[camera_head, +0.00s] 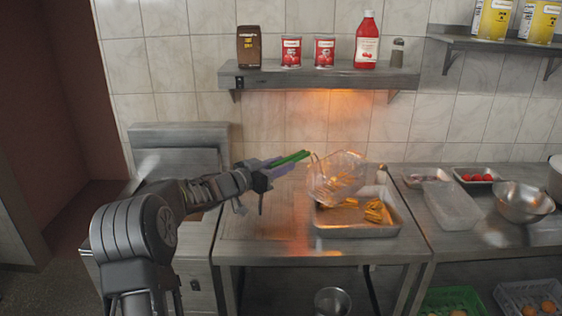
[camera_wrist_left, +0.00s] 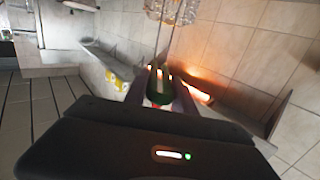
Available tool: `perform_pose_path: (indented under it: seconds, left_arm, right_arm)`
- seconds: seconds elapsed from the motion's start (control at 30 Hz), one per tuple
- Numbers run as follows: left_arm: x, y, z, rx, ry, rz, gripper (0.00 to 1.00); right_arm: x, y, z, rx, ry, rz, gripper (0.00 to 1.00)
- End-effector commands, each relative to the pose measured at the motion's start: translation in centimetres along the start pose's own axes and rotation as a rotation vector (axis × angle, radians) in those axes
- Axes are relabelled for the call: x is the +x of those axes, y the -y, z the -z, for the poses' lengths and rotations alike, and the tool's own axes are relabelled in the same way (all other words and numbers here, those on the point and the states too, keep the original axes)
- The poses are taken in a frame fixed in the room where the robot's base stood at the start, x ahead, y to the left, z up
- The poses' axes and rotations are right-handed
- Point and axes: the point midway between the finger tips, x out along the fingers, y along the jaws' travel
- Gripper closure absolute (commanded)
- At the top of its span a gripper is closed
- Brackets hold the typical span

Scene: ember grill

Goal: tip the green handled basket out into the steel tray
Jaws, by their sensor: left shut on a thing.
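My left gripper (camera_head: 268,177) is shut on the green handle (camera_head: 291,158) of a wire basket. The basket (camera_head: 336,172) is tilted over the steel tray (camera_head: 360,229), and yellow fries show inside its mesh. More fries (camera_head: 374,211) lie in the tray, towards its right side. In the left wrist view the green handle (camera_wrist_left: 160,98) sits between my fingers, and part of the wire basket (camera_wrist_left: 175,10) shows at the top edge. My right gripper is in neither view.
To the right stand a clear container (camera_head: 452,207), a steel bowl (camera_head: 523,202) and a dish of tomatoes (camera_head: 477,176). The counter left of the tray is bare.

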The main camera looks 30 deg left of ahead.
Motion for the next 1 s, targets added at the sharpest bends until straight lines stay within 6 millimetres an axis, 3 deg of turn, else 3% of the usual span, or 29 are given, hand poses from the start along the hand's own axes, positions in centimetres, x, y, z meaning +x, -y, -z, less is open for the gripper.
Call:
perform_pose_path:
  seconds: [0.47,0.8,1.0]
  left_arm:
    - [0.1,-0.6,0.5,0.042,-0.006,0.001,1.0]
    - [0.0,-3.8,1.4,0.304,-0.008,0.013,1.0]
    - [0.1,-6.2,0.5,0.499,-0.006,0.024,1.0]
  right_arm:
    - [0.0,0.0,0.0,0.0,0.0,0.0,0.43]
    - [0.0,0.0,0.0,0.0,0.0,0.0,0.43]
    - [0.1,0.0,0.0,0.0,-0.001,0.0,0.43]
